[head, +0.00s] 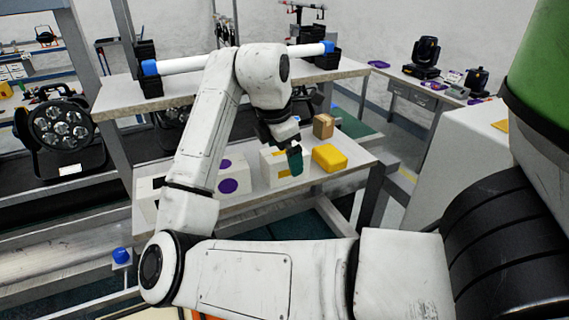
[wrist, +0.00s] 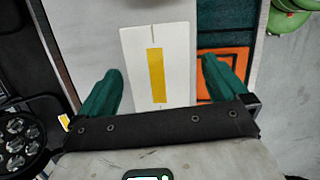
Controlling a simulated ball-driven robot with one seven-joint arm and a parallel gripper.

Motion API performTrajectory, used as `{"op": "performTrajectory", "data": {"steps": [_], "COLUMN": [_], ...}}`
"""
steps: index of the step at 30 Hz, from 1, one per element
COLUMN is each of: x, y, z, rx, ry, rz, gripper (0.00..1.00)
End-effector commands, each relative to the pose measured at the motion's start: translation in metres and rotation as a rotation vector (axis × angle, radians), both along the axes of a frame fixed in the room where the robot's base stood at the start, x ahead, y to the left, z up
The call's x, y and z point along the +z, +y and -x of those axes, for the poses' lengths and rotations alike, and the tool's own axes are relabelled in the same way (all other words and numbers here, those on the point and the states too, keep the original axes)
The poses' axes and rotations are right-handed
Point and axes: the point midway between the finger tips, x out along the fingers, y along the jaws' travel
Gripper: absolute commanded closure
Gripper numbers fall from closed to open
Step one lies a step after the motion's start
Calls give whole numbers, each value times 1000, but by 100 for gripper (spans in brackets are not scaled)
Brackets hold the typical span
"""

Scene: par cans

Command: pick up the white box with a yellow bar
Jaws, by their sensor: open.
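The white box with a yellow bar (wrist: 178,78) is in the middle of the wrist view, its bar running lengthwise along the face towards me. My gripper (wrist: 160,68) is open, with one green finger on each side of the box. The fingers appear apart from the box; how far above it they are is hard to tell. In the head view my gripper (head: 294,160) hangs over the white box (head: 268,173) on the low bench, hiding part of it, and a bit of yellow shows beside a finger.
A yellow box (head: 330,158) stands close to the right of it, and a white box with a purple disc (head: 232,179) to the left. A small brown box (head: 323,126) is behind. A stage light (head: 62,127) stands at the far left. An orange patch (wrist: 228,72) shows at right below.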

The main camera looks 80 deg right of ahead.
Motion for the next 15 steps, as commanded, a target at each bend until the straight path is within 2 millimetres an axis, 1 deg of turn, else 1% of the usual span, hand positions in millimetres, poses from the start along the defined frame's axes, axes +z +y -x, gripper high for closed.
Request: {"op": "performTrajectory", "data": {"steps": [15], "x": [-3], "y": [0], "z": [0], "rx": [0], "ry": [0], "rz": [0], "gripper": [0]}}
